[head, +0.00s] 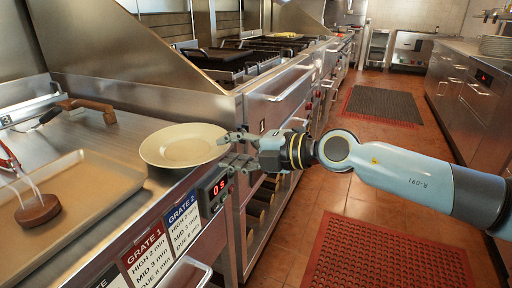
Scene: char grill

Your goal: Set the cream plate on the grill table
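The cream plate (183,146) is round and shallow, and it sits level at the right edge of the steel counter (130,128), beside the tan tray. My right gripper (226,151) is at the plate's right rim. Its two fingers are visibly apart, one farther back and one nearer, with the rim reaching toward the gap between them. Whether either finger touches the plate cannot be made out.
A tan tray (95,182) holds a brown round patty-like piece (37,208). A brown-handled tool (80,104) lies behind it. A red digital display (218,187) and grate signs (148,250) line the front. Grills (255,58) stand beyond. Red mat (385,255) covers the floor.

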